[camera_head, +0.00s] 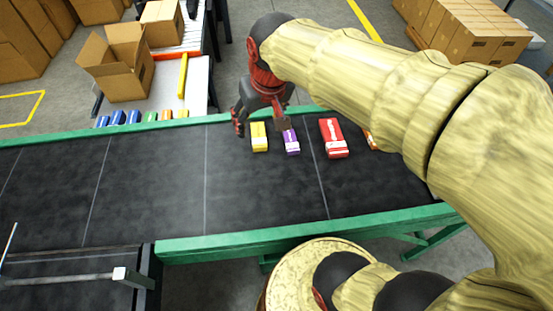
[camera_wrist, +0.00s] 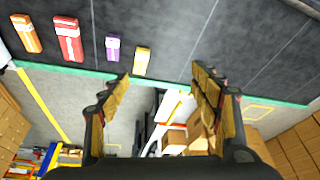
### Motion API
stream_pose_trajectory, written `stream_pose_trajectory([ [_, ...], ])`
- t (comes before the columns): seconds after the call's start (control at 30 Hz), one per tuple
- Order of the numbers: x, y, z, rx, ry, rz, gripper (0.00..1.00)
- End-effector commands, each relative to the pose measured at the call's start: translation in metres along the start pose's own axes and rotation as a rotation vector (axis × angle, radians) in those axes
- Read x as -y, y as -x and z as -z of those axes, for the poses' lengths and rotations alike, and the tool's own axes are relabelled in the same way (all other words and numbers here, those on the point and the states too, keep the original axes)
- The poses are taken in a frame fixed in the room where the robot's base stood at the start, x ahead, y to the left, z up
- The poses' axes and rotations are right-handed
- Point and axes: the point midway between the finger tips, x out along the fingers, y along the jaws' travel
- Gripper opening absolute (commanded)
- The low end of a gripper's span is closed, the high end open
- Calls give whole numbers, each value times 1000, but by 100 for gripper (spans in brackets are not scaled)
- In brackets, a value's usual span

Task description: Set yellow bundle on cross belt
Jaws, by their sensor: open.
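The yellow bundle (camera_head: 259,137) lies on the wide dark belt (camera_head: 150,190), close to its far green rail. It also shows in the wrist view (camera_wrist: 141,61), just beyond the left fingertip. My gripper (camera_head: 262,118) is open and empty, with its fingers spread near the far rail, just behind the bundle in the head view. In the wrist view, my gripper (camera_wrist: 163,76) has nothing between its fingers. I cannot tell its exact height above the belt. Which surface is the cross belt is not marked.
A purple bundle (camera_head: 291,141), a red bundle (camera_head: 333,138) and a partly hidden orange one (camera_head: 370,140) lie to the right. Another dark surface (camera_head: 70,268) with a metal bar is at lower left. An open carton (camera_head: 117,62) stands beyond the far rail. The belt's left half is clear.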

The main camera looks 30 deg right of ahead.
Motion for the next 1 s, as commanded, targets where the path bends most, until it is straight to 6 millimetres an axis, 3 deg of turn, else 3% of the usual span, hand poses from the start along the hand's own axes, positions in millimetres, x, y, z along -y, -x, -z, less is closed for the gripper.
stream_pose_trajectory([
  [0.2,7,29,-66,-79,58,16,63],
  [0.4,9,36,-105,-122,91,24,63],
  [0.57,9,36,-116,-132,102,27,63],
  [0.87,9,36,-116,-132,102,27,63],
  [1.0,9,26,-120,-132,102,27,63],
])
